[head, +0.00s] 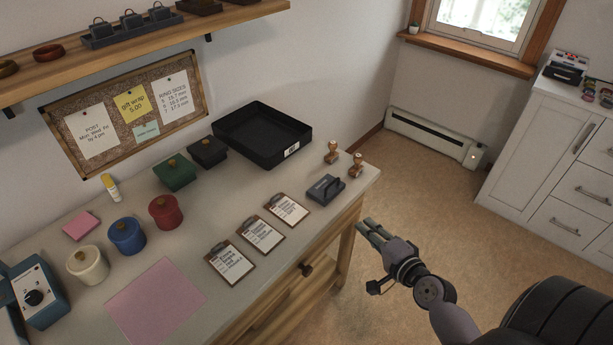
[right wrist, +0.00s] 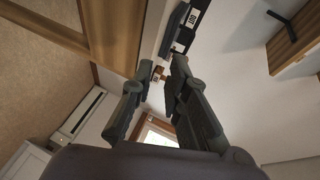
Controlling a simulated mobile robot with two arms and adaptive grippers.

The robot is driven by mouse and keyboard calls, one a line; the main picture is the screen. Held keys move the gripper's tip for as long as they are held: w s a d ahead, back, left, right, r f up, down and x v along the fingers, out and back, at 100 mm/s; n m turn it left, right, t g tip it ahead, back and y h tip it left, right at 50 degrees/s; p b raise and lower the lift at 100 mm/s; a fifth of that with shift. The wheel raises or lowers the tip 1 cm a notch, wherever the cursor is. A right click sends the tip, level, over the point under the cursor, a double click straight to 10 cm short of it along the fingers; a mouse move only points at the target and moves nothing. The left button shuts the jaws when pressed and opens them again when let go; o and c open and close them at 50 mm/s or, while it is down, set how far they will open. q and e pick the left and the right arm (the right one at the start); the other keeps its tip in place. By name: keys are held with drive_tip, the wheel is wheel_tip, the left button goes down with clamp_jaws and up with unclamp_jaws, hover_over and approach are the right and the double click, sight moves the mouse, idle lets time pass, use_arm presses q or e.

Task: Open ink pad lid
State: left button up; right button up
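The ink pad (head: 326,189) is a small dark grey box near the right end of the workbench, with a raised handle on its lid. The lid looks shut. In the right wrist view a dark grey block (right wrist: 174,29) past the fingertips looks like the same ink pad, partly cut off. My right gripper (head: 366,229) is in front of the bench's right end, off the bench edge and apart from the ink pad. In the right wrist view its two fingers (right wrist: 162,66) are spread with nothing between them. My left gripper is not in view.
Two wooden-handled stamps (head: 345,158) stand behind the ink pad. Clipboards (head: 261,234) lie left of it. A black tray (head: 262,133) is at the back, near a black lidded box (head: 207,151). A white cabinet (head: 556,180) stands at right; the floor (head: 425,190) between is clear.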

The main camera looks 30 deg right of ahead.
wheel_tip(320, 180, up, 4)
drive_tip(key=w+t, duration=0.1)
drive_tip(key=m+p, duration=0.1)
approach(332, 183)
drive_tip(key=w, duration=0.3)
drive_tip(key=w+f, duration=0.1)
drive_tip(key=w, duration=0.2)
drive_tip(key=w+f, duration=0.1)
drive_tip(key=w, duration=0.2)
drive_tip(key=shift+w+d+f, duration=0.15)
drive_tip(key=shift+w+d, duration=0.05)
drive_tip(key=shift+w, duration=0.3)
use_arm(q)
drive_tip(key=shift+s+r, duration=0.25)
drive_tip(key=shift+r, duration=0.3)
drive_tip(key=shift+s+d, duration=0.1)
use_arm(e)
drive_tip(key=shift+c, duration=0.6)
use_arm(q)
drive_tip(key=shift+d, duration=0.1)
use_arm(e)
clamp_jaws()
